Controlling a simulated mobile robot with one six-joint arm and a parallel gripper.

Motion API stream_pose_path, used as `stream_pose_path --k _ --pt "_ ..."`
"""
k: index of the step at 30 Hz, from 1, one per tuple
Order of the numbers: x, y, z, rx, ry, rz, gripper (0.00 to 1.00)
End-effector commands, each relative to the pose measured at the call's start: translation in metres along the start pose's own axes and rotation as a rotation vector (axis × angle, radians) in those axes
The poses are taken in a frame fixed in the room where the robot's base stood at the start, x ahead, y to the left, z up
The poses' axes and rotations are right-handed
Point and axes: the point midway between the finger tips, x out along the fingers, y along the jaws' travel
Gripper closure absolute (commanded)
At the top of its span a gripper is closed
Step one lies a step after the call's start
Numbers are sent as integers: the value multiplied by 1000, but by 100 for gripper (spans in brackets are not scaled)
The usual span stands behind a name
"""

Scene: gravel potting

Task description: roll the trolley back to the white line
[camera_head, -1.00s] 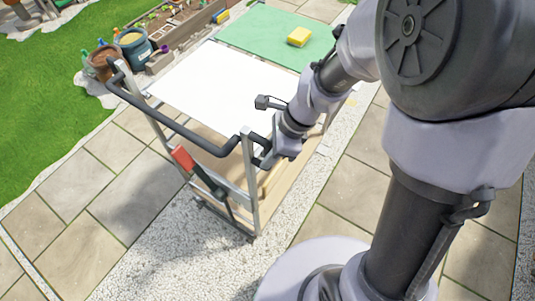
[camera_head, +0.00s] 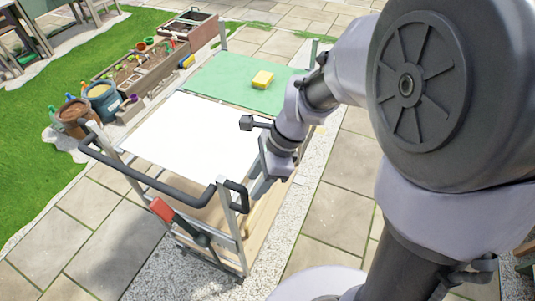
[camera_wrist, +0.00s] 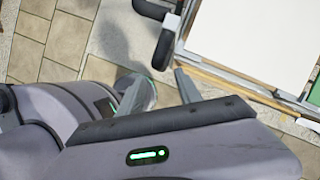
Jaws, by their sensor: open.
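The trolley (camera_head: 229,240) stands on the paving, a metal frame with a white top panel (camera_head: 180,137) and a green mat (camera_head: 225,80). Its black push handle (camera_head: 150,182) runs along the near end, and a red-handled lever (camera_head: 162,209) sits below. My gripper (camera_head: 259,190) is open and empty, just right of the handle's right end; it appears apart from it. In the wrist view, my gripper's fingers (camera_wrist: 162,84) point toward the trolley's edge, with part of the black handle (camera_wrist: 166,45) above them. I cannot make out a distinct white line.
A yellow sponge (camera_head: 262,79) lies on the green mat. Pots (camera_head: 103,97) and a planter box (camera_head: 150,72) stand along the trolley's left side by the lawn. A pale gravel strip (camera_head: 160,272) runs under the trolley. Paving on the right (camera_head: 335,210) is clear.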

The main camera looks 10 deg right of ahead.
Motion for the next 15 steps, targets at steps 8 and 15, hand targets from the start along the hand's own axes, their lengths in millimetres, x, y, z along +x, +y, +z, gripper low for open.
stream_pose_path --k 8,15 --pt "-73 -1 1 0 0 -2 59" --pt "-85 0 0 1 0 1 59"
